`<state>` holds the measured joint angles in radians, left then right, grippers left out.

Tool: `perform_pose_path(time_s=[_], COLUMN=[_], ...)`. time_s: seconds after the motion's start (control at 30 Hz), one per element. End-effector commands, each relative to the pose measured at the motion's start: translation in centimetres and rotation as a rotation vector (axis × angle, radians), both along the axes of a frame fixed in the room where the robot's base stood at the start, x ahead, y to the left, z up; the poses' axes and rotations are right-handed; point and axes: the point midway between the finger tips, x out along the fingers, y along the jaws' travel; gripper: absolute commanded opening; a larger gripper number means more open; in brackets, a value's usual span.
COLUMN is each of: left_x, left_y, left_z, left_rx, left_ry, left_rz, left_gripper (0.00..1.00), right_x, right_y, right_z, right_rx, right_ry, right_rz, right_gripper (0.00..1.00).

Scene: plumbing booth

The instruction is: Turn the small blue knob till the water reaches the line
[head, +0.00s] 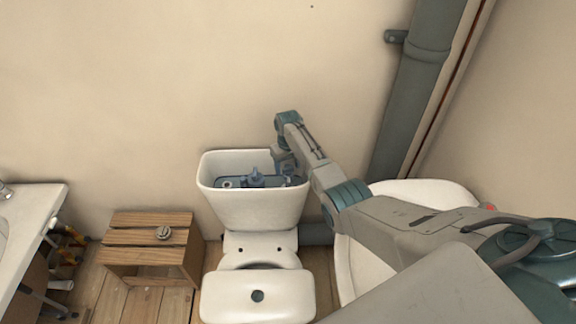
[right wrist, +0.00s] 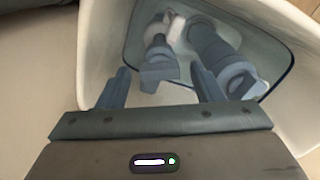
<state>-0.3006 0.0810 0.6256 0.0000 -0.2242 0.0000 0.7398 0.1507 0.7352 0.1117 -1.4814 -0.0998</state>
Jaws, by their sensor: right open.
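The white toilet tank (head: 250,212) stands open against the wall, with blue fittings (head: 256,178) inside. In the right wrist view a small blue knob-like part (right wrist: 158,72) sits on top of a grey-blue column, and a thicker blue column (right wrist: 212,50) stands to its right. A dark line (right wrist: 291,62) runs around the tank's inner wall. My right gripper (head: 286,168) reaches into the tank's right side. In the right wrist view its open fingers (right wrist: 160,86) stand either side of the small knob, apparently apart from it. The water level is hard to make out.
A wooden stool (head: 150,222) with a small round metal-looking part (head: 163,233) on it stands left of the toilet. A white sink counter (head: 25,235) is at far left. A white basin (head: 350,275) is under my right arm, and a grey pipe (head: 405,100) runs up the wall.

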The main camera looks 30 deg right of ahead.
Motion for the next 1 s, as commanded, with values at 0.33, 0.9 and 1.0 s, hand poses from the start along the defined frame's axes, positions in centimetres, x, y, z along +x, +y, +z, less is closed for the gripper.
perform_pose_path(time_s=[0.33, 0.9, 1.0], left_x=[0.0, 0.2, 0.2], left_y=[-0.1, -0.1, -0.1], left_z=[0.0, -0.6, -0.6], left_rx=[-0.001, -0.001, -0.001], left_ry=[-0.001, -0.002, -0.002], left_rz=[0.0, 0.001, 0.0], left_gripper=[0.37, 0.37, 0.37], right_x=[0.1, 0.0, 0.0], right_y=[-0.1, 0.0, 0.0], right_z=[3.3, 10.8, 10.8], right_rx=[-0.001, 0.0, 0.0], right_ry=[-0.005, 0.001, 0.001], right_rz=[-0.001, 0.0, 0.0], right_gripper=[0.6, 0.6, 0.6])
